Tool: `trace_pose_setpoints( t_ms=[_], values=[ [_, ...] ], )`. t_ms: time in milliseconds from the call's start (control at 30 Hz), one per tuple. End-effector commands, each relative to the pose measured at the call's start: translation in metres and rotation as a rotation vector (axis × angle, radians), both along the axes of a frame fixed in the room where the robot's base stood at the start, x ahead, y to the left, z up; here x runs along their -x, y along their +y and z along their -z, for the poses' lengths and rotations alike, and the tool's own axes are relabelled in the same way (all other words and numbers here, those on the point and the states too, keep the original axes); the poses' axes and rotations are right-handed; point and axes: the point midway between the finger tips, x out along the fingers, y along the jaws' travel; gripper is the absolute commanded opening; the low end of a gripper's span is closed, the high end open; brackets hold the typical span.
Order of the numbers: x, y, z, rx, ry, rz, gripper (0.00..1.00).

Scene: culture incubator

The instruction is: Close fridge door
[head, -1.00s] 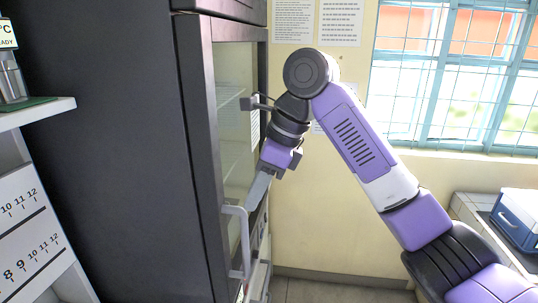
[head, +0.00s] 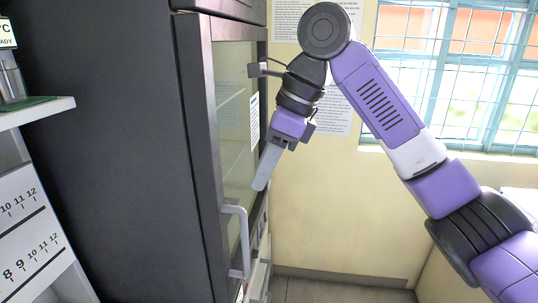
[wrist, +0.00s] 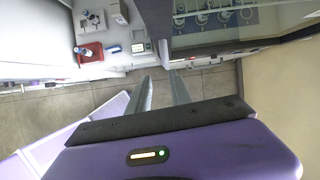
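The fridge is a tall dark cabinet (head: 110,130). Its door (head: 215,150) has a dark frame, a glass pane and a pale vertical handle (head: 243,240). The door looks about flush with the cabinet in the head view; I cannot tell whether a small gap remains. My gripper (head: 261,184) is in front of the glass, above and apart from the handle, pointing down. In the wrist view, the two fingers of my gripper (wrist: 161,78) are apart with nothing between them.
A white shelf (head: 40,112) with a metal container stands at the left. A yellow wall (head: 330,220) with paper notices and a barred window (head: 460,70) lies behind my arm. Open floor (head: 330,290) shows below. The wrist view shows a counter with a red tray (wrist: 90,52).

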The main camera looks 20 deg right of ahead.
Motion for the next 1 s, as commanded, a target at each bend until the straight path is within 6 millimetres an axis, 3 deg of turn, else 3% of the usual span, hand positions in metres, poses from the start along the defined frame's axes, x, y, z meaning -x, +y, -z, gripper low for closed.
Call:
trace_pose_setpoints(
  t_ms=[500, 1000],
  values=[
    [0.011, -0.007, -0.030, 0.001, -0.002, 0.000, 0.25],
    [0.012, -0.007, -0.033, 0.000, 0.000, -0.001, 0.25]
  ],
)
